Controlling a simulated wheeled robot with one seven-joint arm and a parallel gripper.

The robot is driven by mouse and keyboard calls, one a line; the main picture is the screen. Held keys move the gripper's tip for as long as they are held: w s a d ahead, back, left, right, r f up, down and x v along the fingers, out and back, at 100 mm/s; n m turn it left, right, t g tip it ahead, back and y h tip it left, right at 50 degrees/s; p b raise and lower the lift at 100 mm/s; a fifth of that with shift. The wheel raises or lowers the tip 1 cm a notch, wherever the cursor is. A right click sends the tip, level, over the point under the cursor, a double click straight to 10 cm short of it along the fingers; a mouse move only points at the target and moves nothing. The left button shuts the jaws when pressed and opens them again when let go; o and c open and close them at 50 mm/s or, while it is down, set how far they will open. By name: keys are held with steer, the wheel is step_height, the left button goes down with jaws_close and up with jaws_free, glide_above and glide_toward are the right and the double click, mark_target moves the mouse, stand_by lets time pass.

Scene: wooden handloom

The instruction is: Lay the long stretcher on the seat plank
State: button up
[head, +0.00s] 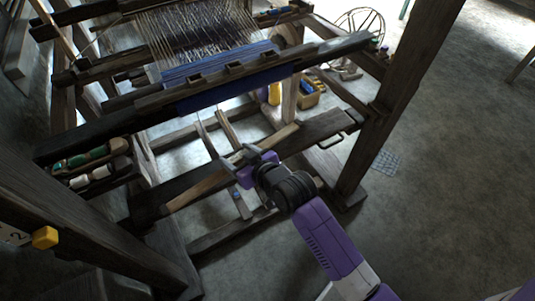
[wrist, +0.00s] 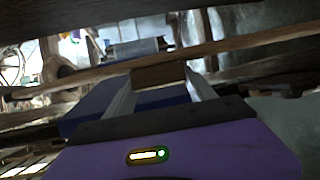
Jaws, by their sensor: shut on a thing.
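The long stretcher (head: 196,189) is a slim, light brown wooden bar. It runs diagonally from lower left to upper right in the head view, and crosses the wrist view (wrist: 250,44). My gripper (head: 247,161) is shut on it near its middle; the fingers (wrist: 160,76) also show in the wrist view with wood between them. The seat plank (head: 326,127) is a wide dark board across the loom's front. The stretcher appears over the plank, roughly along it. I cannot tell whether they touch. The gripper hides the stretcher's middle and part of the plank.
The loom's dark front post (head: 385,115) stands right of the plank, another heavy beam (head: 90,225) at lower left. The blue cloth and beam (head: 225,88) lie behind. A rack of bobbins (head: 92,167) is at left, treadles (head: 229,130) below. Open floor lies at right.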

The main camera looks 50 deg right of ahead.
steer(key=w+d+r+m+h+b, duration=0.1)
steer(key=w+d+r+b, duration=0.15)
steer(key=d, duration=0.35)
steer(key=w+d+r+b, duration=0.2)
steer(key=d+b, duration=0.1)
steer(key=d, duration=0.2)
steer(key=w+d+r+m+h+b, duration=0.1)
steer(key=w+d+r+b, duration=0.15)
steer(key=d, duration=0.35)
steer(key=shift+g, duration=0.3)
steer(key=f+b, duration=0.1)
steer(key=f, duration=0.4)
steer(key=s+f, duration=0.1)
steer(key=f, duration=0.5)
steer(key=f+b, duration=0.1)
steer(key=f, duration=0.5)
steer(key=shift+s+d+f+b, duration=0.1)
steer(key=shift+s+f+b, duration=0.05)
steer(key=shift+s+b, duration=0.15)
steer(key=shift+f+b, duration=0.4)
steer(key=shift+f, duration=1.9)
steer(key=shift+f, duration=0.2)
steer(key=o, duration=1.6)
